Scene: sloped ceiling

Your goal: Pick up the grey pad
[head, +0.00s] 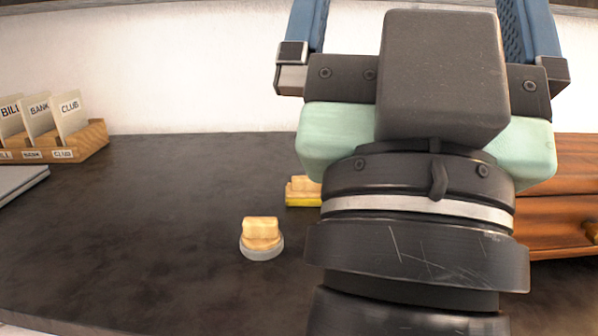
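The grey pad (261,241) is a round light-wood block with a grip on top and a grey base ring. It stands upright on the dark desk top (150,225), left of my arm. My gripper (418,20) is high at the right, pointing away from the camera, with its two blue fingers wide apart. The fingertips are cut off by the top edge. No held thing shows between the fingers, though my wrist housing hides part of the gap. The gripper is well apart from the pad.
A similar wooden block with a yellow base (303,192) stands just behind the pad, partly hidden by my arm. A wooden card holder (88,140) and a grey flat item (20,181) are at the left. A wooden drawer unit (560,200) is at the right.

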